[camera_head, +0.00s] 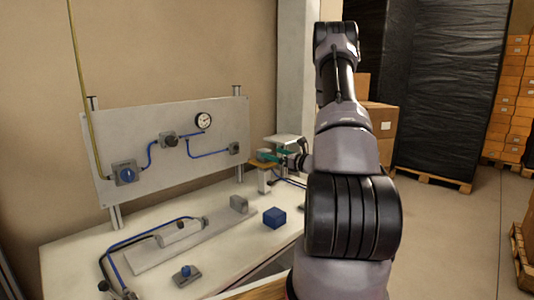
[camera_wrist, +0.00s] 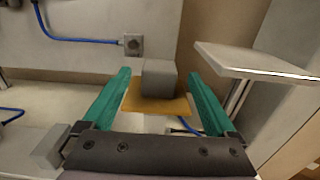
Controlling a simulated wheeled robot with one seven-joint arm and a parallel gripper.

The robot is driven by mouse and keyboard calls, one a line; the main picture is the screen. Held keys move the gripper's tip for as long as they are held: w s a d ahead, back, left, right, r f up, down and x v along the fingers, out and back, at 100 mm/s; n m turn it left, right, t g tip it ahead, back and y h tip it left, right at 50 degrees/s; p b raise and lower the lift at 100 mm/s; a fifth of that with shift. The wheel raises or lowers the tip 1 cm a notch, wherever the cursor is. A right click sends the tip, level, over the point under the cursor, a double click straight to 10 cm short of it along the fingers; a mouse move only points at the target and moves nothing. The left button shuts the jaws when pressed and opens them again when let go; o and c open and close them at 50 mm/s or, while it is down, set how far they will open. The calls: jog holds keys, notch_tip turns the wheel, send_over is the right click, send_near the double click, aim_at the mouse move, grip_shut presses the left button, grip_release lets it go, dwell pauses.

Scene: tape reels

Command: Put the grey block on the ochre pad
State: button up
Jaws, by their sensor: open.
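The ochre pad (camera_wrist: 133,101) is a small flat plate, raised on a stand above the bench. The grey block (camera_wrist: 159,80) appears to sit upright on it in the wrist view. My gripper (camera_wrist: 158,75) is open, its two green fingers on either side of the block, with a visible gap at each side. In the head view my gripper (camera_head: 271,156) is over the ochre pad (camera_head: 259,164); I cannot make out the block clearly there.
A white raised plate (camera_wrist: 262,62) stands close to the right finger. A panel (camera_head: 110,128) with blue hoses and a gauge stands behind.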

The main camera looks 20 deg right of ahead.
jog(key=v, duration=0.7)
jog(key=s+a+r+n+g+y, duration=0.2)
jog(key=s+a+r+n+g, duration=0.25)
jog(key=a, duration=0.35)
jog(key=s+a+r+n+g+y, duration=0.2)
jog(key=s+a+r+n+g, duration=0.15)
jog(key=a+r+n, duration=0.35)
jog(key=s+a+r+n+g+y, duration=0.25)
jog(key=a+n+g, duration=0.2)
jog(key=a, duration=0.45)
jog(key=s+r+n+t+h, duration=0.1)
jog(key=s+r+n+h, duration=0.4)
jog(key=s+n, duration=0.1)
jog(key=s+d+r+n+t+h, duration=0.1)
jog(key=s+r+n+h, duration=0.3)
jog(key=s, duration=0.4)
jog(key=shift+s+d+r+n+t+h, duration=0.15)
jog(key=shift+s+r+n+t+h, duration=0.25)
jog(key=shift+n+h, duration=0.55)
